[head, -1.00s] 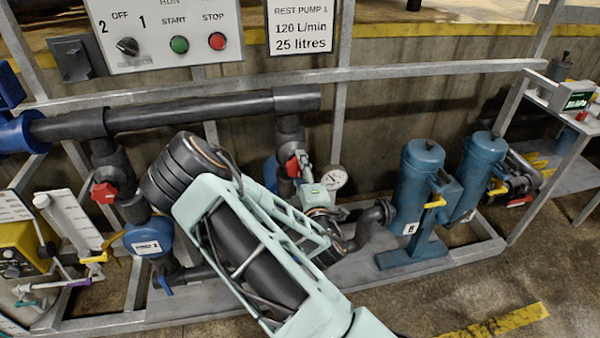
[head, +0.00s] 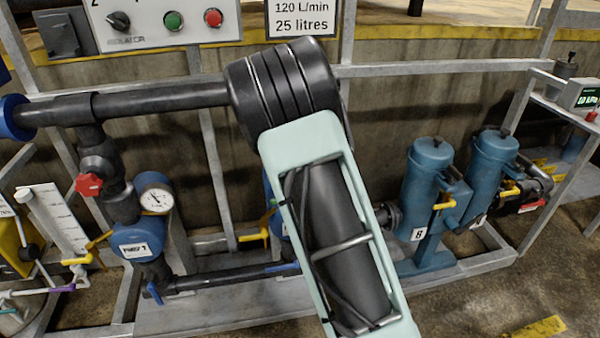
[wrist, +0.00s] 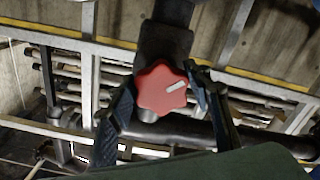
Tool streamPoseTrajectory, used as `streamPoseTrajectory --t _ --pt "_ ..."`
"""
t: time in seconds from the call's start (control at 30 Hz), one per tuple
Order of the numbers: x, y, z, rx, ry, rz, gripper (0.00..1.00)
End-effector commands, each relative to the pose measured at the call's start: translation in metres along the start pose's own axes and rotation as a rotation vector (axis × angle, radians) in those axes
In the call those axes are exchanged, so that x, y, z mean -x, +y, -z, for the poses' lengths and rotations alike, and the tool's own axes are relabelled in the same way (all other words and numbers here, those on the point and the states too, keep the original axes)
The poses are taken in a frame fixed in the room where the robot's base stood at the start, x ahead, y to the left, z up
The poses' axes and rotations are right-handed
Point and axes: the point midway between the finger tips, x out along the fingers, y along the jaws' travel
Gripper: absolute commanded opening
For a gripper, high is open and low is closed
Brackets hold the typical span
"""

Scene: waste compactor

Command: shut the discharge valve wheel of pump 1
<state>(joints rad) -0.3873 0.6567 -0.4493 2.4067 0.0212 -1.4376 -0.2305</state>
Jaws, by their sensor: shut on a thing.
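The blue pump labelled PUMP 1 (head: 137,245) stands at the left in the head view. The red wheel (head: 89,184) on its dark riser pipe is in plain view, with no gripper at it. A second pump, at the middle, is mostly hidden behind my arm, and so is my gripper in that view. In the wrist view a red lobed wheel (wrist: 160,96) with a pale slanted mark sits between the two fingers of my gripper (wrist: 163,82), which is shut on it. It appears to be the middle pump's wheel, but the head view hides the contact.
A round gauge (head: 154,193) stands beside pump 1. A control panel (head: 165,22) with green and red buttons is above. A black header pipe (head: 160,97) runs across. Two blue filter housings (head: 425,185) stand at the right. Grey frame bars surround the pumps.

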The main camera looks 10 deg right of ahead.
Motion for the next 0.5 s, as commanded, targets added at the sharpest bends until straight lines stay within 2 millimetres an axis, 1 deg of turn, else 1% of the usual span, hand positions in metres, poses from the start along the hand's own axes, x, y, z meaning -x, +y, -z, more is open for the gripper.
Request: streamPoseTrajectory --t 0.03,0.5 --pt "-0.0001 -0.0019 -0.0044 -0.048 0.004 -0.004 0.21" --pt "0.0 -0.005 -0.0035 -0.491 0.006 -0.002 0.21"
